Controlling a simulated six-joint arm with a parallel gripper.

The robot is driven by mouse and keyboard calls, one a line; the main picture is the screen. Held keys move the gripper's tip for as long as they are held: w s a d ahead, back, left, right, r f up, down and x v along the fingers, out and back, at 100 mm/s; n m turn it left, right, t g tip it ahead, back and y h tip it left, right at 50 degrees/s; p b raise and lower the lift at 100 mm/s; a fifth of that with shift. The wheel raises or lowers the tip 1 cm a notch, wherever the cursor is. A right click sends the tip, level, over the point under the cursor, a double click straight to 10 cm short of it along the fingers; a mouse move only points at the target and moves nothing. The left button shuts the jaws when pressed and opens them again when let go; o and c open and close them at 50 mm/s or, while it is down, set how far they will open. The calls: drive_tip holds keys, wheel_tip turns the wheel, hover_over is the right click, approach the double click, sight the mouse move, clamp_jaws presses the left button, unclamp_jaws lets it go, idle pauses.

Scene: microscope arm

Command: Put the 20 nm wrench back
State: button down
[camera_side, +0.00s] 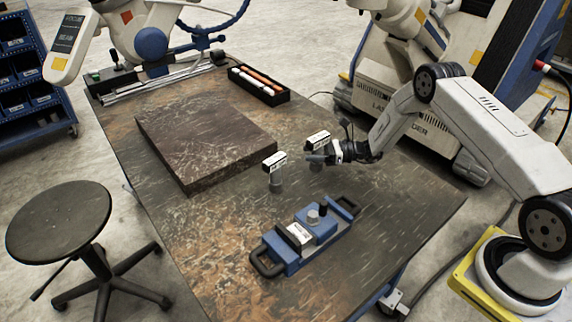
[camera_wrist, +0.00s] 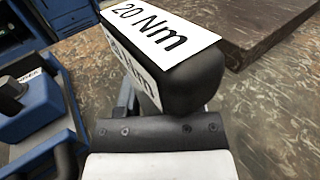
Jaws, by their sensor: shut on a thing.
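The 20 Nm wrench (camera_wrist: 165,75) fills the upper middle of the wrist view, a black block head with a white "20 Nm" label. In the side view, its labelled head (camera_side: 318,140) stands upright at my gripper (camera_side: 317,158). My gripper is shut on it, below the head. The fingertips and lower part of the wrench are largely hidden in the wrist view. A second similar wrench (camera_side: 275,163) with a white label stands upright just to the left in the side view. Whether the held wrench touches the table is unclear.
A blue fixture (camera_side: 307,238) with black handles lies on the table (camera_side: 200,260) in front; part of it shows in the wrist view (camera_wrist: 35,110). A dark stone slab (camera_side: 205,135) lies behind left. A black tray (camera_side: 258,85) with white and orange pieces stands at the back.

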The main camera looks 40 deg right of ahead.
drive_tip(key=shift+w+f, duration=0.25)
drive_tip(key=shift+w+f, duration=0.15)
drive_tip(key=shift+f, duration=1.6)
drive_tip(key=shift+f, duration=0.1)
drive_tip(key=shift+c, duration=1.1)
unclamp_jaws()
